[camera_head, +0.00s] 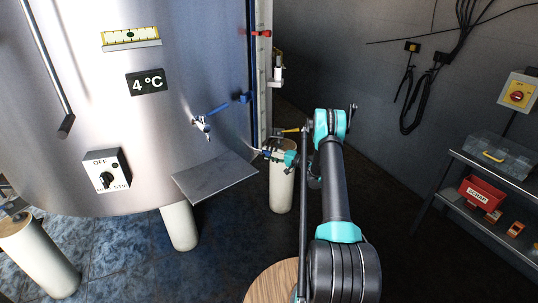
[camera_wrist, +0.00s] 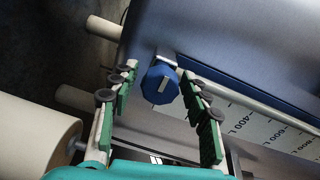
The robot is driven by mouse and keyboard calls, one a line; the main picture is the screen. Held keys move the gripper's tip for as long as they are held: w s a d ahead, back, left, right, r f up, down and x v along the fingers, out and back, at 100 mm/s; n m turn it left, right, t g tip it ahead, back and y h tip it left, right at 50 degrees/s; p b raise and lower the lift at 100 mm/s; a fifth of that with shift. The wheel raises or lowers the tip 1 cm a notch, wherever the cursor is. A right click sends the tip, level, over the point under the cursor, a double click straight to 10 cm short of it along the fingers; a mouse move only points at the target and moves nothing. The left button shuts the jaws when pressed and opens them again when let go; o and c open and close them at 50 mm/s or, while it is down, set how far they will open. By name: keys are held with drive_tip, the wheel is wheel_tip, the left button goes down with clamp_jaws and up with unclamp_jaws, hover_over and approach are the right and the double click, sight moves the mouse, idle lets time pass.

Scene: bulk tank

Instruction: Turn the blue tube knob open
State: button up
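The blue tube knob (camera_wrist: 161,86) shows in the wrist view as a faceted blue disc with a pale line across its face. It sits beside the tube's scale strip (camera_wrist: 255,125). My gripper (camera_wrist: 158,71) is open, with one green-padded finger on each side of the knob. A gap shows between the knob and each finger; I cannot tell their exact depth. In the head view my gripper (camera_head: 284,156) is small, near the lower end of the level tube (camera_head: 262,85), and I cannot make out the knob there.
The steel tank (camera_head: 100,185) fills the left. It carries a tap (camera_head: 202,123), a blue fitting (camera_head: 243,97) and a metal shelf (camera_head: 215,177). A red handle (camera_head: 262,33) is higher on the tube. A pale leg (camera_head: 281,195) stands beneath my gripper. Shelving (camera_head: 480,172) stands right.

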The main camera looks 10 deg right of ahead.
drive_tip(key=shift+o, duration=0.2)
drive_tip(key=v, duration=1.2)
